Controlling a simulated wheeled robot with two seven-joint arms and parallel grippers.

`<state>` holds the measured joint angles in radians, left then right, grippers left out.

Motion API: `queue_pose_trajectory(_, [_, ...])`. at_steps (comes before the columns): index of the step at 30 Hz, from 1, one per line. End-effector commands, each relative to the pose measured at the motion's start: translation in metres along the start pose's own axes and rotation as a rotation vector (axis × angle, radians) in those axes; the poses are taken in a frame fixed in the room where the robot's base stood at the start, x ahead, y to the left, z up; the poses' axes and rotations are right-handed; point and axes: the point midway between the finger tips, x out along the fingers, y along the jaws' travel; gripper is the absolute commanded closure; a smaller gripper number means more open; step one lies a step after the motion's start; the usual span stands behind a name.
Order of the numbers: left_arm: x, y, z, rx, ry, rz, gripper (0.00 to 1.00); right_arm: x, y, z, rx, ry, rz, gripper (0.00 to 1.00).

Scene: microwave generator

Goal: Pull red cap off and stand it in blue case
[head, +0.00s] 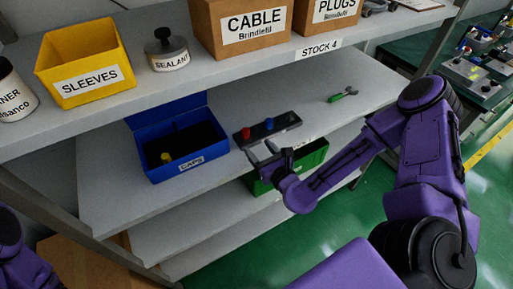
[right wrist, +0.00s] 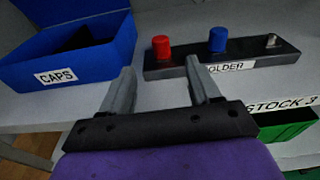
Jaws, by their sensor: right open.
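The red cap (right wrist: 161,47) stands upright on the left end of the dark holder (right wrist: 182,67). In the head view the red cap (head: 246,133) and the holder (head: 285,122) are on the middle shelf. The blue case (right wrist: 85,60), labelled CAPS, is open to the left of the holder; it also shows in the head view (head: 152,147). Inside it is a yellow cap (head: 166,157). My right gripper (right wrist: 157,75) is open and empty, just in front of the holder, its fingers apart and pointing toward the red cap; it also shows in the head view (head: 261,151).
A blue cap (right wrist: 217,40) stands mid-holder, and a bare metal post (right wrist: 271,41) is at its right end. A green bin (head: 300,165) is below. A green-handled tool (head: 343,95) lies to the right. The upper shelf carries a yellow SLEEVES bin (head: 85,62) and boxes.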

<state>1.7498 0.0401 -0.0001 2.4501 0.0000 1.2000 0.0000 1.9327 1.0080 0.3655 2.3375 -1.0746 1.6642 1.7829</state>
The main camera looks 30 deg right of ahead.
Motion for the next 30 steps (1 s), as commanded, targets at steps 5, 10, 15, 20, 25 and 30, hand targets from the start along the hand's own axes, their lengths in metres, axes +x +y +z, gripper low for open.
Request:
queue_pose_trajectory(5, [0.0, 0.0, 0.0, 0.0, 0.0, 0.0, 1.0, 0.007, -0.004, 0.0, 0.033, -0.006, -0.002, 0.38])
queue_pose_trajectory(10, [0.002, 0.0, 0.001, 0.0, 0.0, 0.0, 1.0, 0.026, -0.004, 0.0, 0.03, -0.006, -0.002, 0.38])
queue_pose_trajectory(15, [0.004, 0.001, 0.002, 0.0, 0.0, 0.0, 1.0, 0.047, -0.004, -0.001, 0.028, -0.005, -0.002, 0.38])
queue_pose_trajectory(20, [0.013, 0.001, 0.005, 0.0, 0.0, 0.0, 1.0, 0.066, -0.003, -0.003, 0.029, -0.006, -0.001, 0.38])
queue_pose_trajectory(25, [0.021, 0.002, 0.009, 0.0, 0.0, 0.0, 1.0, 0.084, -0.003, -0.003, 0.029, -0.005, -0.002, 0.38])
queue_pose_trajectory(30, [0.025, 0.002, 0.01, 0.0, 0.0, 0.0, 1.0, 0.094, -0.003, -0.002, 0.029, -0.003, -0.001, 0.38])
